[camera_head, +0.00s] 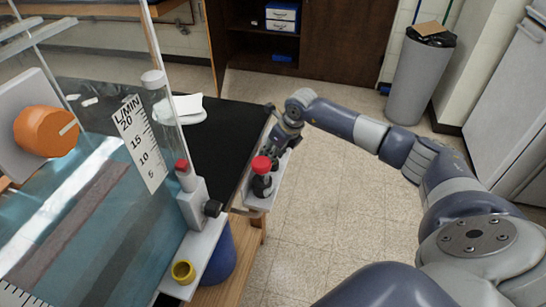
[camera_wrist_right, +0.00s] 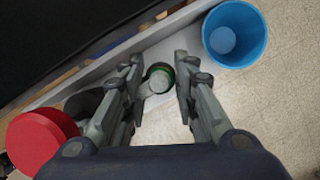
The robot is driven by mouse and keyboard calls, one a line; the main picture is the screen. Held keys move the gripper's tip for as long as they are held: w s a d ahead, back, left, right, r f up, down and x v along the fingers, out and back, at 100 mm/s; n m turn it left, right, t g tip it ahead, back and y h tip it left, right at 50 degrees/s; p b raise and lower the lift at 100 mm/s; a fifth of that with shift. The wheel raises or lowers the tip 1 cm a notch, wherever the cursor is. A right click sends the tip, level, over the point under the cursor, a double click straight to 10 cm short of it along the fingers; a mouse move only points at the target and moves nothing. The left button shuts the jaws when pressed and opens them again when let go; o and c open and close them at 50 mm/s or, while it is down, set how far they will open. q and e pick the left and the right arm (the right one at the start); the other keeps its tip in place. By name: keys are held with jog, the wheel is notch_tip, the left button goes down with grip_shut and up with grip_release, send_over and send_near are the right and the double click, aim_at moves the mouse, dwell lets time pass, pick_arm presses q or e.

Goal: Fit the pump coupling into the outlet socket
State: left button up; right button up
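My right gripper (camera_head: 284,147) is over a narrow pale shelf (camera_head: 259,201) at the right edge of the black bench. In the right wrist view its two fingers (camera_wrist_right: 158,88) are apart. A small round part with a dark green rim and grey top (camera_wrist_right: 159,77) lies between them, with a gap on each side; it may be the pump coupling, but I cannot tell for sure. A yellow ring-shaped opening (camera_head: 183,271), possibly the outlet socket, sits on the pale ledge at the lower left. My left gripper is not in view.
A dark bottle with a red cap (camera_head: 261,165) stands on the shelf close to my gripper; the red cap (camera_wrist_right: 42,140) also shows in the wrist view. A clear tank with an orange knob (camera_head: 46,131) fills the left.

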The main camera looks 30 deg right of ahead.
jog(key=shift+w+f, duration=0.15)
jog(key=shift+f, duration=0.3)
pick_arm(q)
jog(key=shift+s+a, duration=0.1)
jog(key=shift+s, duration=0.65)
pick_arm(e)
grip_shut()
jog(key=shift+r, duration=0.1)
